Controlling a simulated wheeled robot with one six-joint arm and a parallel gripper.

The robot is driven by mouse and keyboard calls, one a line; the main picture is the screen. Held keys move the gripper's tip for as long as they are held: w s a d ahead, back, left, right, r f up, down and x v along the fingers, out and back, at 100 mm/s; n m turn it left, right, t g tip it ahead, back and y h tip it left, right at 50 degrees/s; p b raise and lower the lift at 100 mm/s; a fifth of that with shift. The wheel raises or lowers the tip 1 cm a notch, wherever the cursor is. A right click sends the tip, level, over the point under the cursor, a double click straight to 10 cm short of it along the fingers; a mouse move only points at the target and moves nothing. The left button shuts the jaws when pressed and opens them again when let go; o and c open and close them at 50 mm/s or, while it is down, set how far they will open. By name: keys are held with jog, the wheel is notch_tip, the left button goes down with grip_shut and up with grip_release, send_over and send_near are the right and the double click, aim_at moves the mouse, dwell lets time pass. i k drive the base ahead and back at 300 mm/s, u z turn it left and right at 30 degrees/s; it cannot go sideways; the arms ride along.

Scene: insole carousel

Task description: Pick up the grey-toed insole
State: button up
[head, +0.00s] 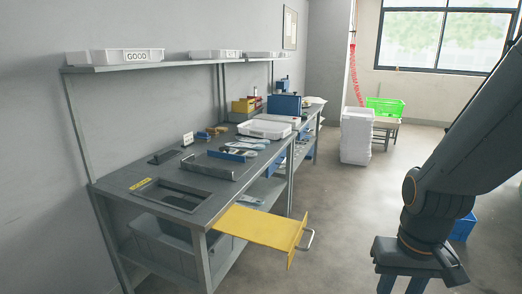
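I cannot make out a grey-toed insole for sure. Several small flat pale and blue pieces (247,144) lie on the grey workbench (128,178), near its middle. They may be insoles, but they are too small to tell. My gripper (415,285) hangs at the lower right, in front of the floor and well apart from the bench.
A yellow panel (258,227) with a handle juts out from the bench's near end. A rectangular opening (178,196) is in the bench top. Stacked white crates (356,137) stand behind. The floor between is clear.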

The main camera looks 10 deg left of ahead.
aim_at(245, 139)
jog(key=z, duration=0.3)
jog(key=i, duration=2.9)
jog(key=u, duration=1)
jog(key=i, duration=1.25)
jog(key=u, duration=0.7)
